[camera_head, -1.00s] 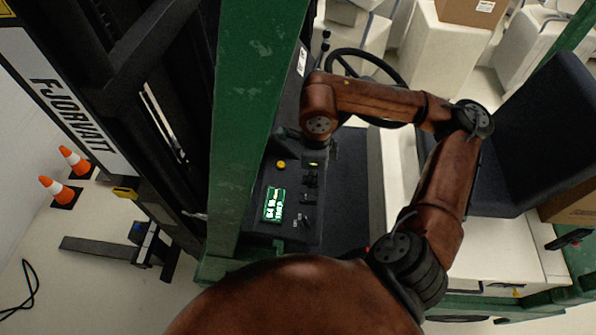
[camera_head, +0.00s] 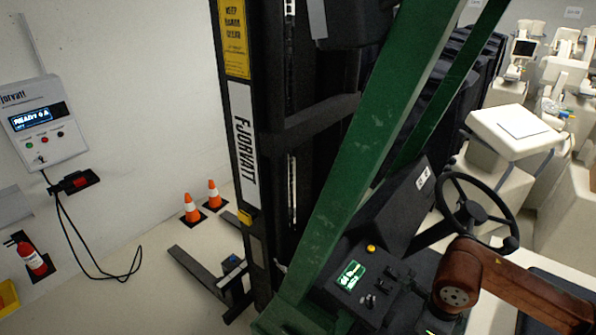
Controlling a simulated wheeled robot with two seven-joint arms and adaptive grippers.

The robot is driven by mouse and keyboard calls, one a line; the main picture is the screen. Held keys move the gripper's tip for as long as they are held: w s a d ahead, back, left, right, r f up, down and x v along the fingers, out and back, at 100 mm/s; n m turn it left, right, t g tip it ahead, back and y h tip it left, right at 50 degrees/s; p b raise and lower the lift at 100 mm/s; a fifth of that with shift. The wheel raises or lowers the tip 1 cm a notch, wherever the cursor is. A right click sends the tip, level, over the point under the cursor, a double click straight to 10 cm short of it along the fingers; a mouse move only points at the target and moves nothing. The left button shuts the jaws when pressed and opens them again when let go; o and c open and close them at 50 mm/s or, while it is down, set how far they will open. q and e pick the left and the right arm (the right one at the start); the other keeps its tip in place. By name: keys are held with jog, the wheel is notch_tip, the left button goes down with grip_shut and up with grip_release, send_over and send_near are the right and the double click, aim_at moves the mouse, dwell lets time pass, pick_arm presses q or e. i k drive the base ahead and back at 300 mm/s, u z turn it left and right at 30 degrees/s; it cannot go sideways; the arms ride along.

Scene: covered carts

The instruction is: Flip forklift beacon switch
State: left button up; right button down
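The forklift's dark control panel (camera_head: 345,309) is at the lower middle right, beside the green mast post. It carries a lit green display (camera_head: 350,275), a yellow button (camera_head: 371,249) and several small dark switches (camera_head: 369,300). I cannot tell which one is the beacon switch. My brown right arm (camera_head: 480,285) comes in from the lower right, and its wrist is just right of the panel. The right gripper is largely hidden under the wrist, among dark parts, so its fingers cannot be made out. My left gripper is out of view.
The green post (camera_head: 355,175) slants up just left of the panel. A steering wheel (camera_head: 476,212) stands behind my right wrist. Orange cones (camera_head: 191,208), a wall charger (camera_head: 45,125) with a black cable and a fire extinguisher (camera_head: 33,259) are at left. Covered carts fill the upper right.

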aim_at(381, 284)
jog(key=k, duration=1.2)
